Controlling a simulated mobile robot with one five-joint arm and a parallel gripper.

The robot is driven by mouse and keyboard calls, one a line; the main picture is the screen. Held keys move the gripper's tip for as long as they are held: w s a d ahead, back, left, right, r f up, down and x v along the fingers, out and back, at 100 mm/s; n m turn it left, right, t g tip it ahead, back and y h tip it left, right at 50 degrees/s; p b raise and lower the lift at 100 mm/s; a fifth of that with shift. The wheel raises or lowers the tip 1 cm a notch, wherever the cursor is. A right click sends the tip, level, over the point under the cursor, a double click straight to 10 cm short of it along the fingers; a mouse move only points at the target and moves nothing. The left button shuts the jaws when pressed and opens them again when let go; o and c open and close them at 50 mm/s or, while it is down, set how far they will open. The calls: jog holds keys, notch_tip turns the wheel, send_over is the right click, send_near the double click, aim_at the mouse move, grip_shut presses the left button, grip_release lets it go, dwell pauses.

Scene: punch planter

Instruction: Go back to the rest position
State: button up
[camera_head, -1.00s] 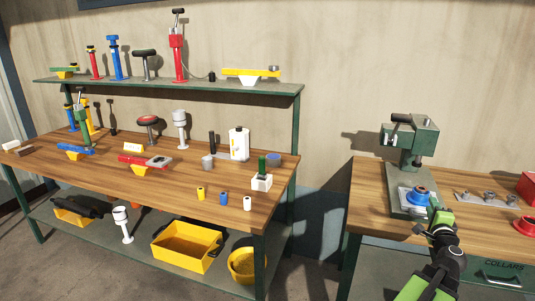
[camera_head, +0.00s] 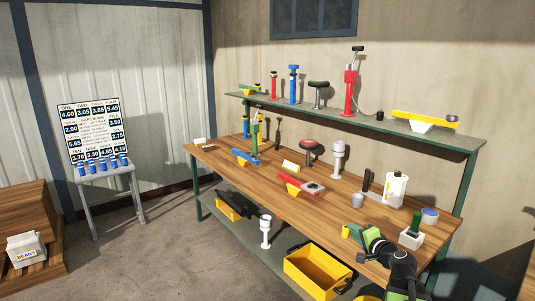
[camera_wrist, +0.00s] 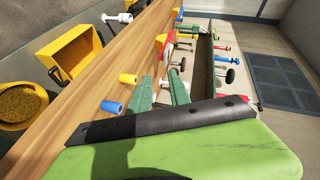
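My gripper (camera_head: 358,233) is over the right front part of the long wooden workbench (camera_head: 225,160) in the head view. In the wrist view its two green fingers (camera_wrist: 162,88) stand apart with nothing held between them. A blue cylinder (camera_wrist: 112,106) and a yellow cylinder (camera_wrist: 128,79) stand on the bench to the left of the fingers. My arm hides part of the bench's right front in the head view.
A shelf (camera_head: 385,127) above the bench holds several tools. A yellow bin (camera_head: 312,275) sits below. The floor between is clear.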

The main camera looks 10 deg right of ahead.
jog(key=w+a+f+n+g+y+p, duration=0.1)
jog(key=a+f+n+g+y, duration=0.15)
jog(key=a, duration=0.95)
jog(key=w+a+f+n+g+y+p, duration=0.15)
jog(key=a+n, duration=0.25)
jog(key=a, duration=0.7)
jog(key=s+a+f+n+g+p, duration=0.1)
jog(key=s+a+f+n+g, duration=0.15)
jog(key=a, duration=0.45)
jog(key=s+a+f+n+g, duration=0.2)
jog(key=s+a+n+g, duration=0.15)
jog(key=a, duration=0.35)
jog(key=s+d+f+n+g+h, duration=0.1)
jog(key=s+d+f+g+h, duration=0.4)
jog(key=s, duration=0.6)
jog(key=d, duration=0.2)
jog(key=shift+s+d, duration=0.2)
jog(key=shift+d, duration=0.15)
jog(key=shift+n, duration=0.25)
